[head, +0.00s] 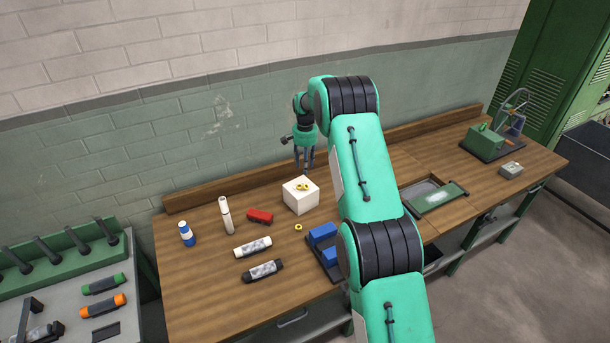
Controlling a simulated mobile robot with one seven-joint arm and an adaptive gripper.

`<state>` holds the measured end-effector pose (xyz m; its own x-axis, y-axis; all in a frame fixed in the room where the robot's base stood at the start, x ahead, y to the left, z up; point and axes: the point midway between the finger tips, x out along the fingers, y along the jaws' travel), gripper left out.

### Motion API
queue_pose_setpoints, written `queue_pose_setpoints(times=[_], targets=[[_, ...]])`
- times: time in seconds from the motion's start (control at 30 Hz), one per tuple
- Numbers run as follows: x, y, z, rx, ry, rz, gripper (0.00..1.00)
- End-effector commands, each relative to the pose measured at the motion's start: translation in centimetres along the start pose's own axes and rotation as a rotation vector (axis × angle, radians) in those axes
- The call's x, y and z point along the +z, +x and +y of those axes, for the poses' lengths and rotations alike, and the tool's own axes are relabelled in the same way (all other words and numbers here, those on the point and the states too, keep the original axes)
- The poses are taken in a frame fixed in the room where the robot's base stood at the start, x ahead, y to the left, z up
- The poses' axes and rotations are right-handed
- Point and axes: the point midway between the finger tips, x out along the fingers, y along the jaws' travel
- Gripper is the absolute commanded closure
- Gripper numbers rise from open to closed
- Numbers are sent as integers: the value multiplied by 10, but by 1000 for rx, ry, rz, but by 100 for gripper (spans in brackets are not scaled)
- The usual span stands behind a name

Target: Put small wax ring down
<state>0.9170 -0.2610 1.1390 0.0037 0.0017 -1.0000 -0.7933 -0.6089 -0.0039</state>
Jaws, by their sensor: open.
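A yellow ring-like piece (302,186), which may be the wax ring, lies on top of a white block (300,202) on the wooden bench. A smaller yellow ring (298,227) lies flat on the bench just in front of the block. I cannot tell for sure which of the two is the small wax ring. My gripper (306,168) points down above the back of the white block. It is open, and I see nothing between its fingers. It appears apart from the yellow piece below it.
Two cylinders (253,247) (262,271) lie in front. Blue blocks (322,233) sit on a dark tray to the right. Bare bench shows at front left.

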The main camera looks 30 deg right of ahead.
Motion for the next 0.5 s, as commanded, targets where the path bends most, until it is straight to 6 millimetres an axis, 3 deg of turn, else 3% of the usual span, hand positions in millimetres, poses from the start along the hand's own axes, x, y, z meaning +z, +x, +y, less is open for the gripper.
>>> queue_pose_setpoints(times=[0.2, 0.5], targets=[[0, -22, 0, 1, 0, -1, 59], [0, -28, 0, 1, 0, -1, 59]])
